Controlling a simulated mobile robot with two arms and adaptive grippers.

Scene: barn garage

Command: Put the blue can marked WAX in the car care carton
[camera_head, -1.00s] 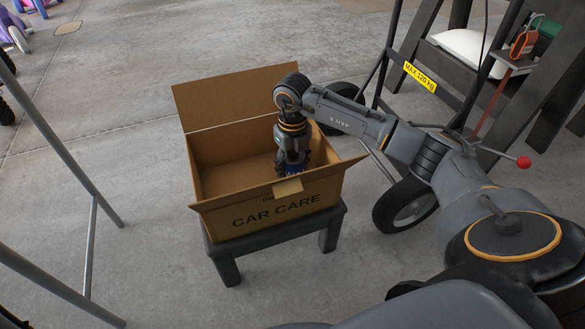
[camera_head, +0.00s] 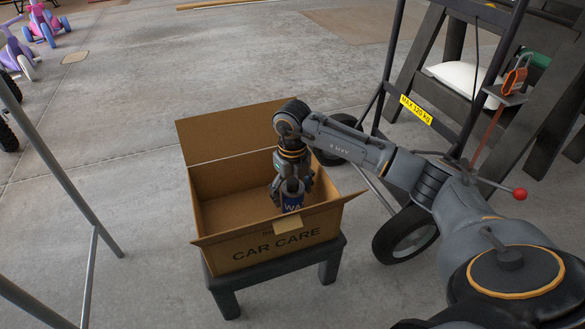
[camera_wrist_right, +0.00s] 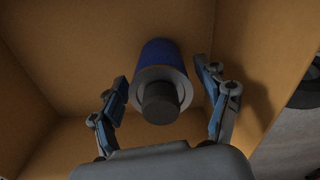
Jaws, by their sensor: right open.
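My right gripper (camera_head: 289,190) reaches down into the carton over the can. In the right wrist view, the can (camera_wrist_right: 158,56) shows its dark cap and grey shoulder between the fingers of the right gripper (camera_wrist_right: 168,92). The fingers are open, with a gap on each side of the can. The can's base is hidden. My left gripper is not in view.
The carton stands on a dark low stool (camera_head: 285,268) with its flaps open. A hand truck with a yellow label (camera_head: 416,110) and a wheel (camera_head: 405,235) is close on the right. Metal poles (camera_head: 92,270) stand at the left. Concrete floor lies clear behind the carton.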

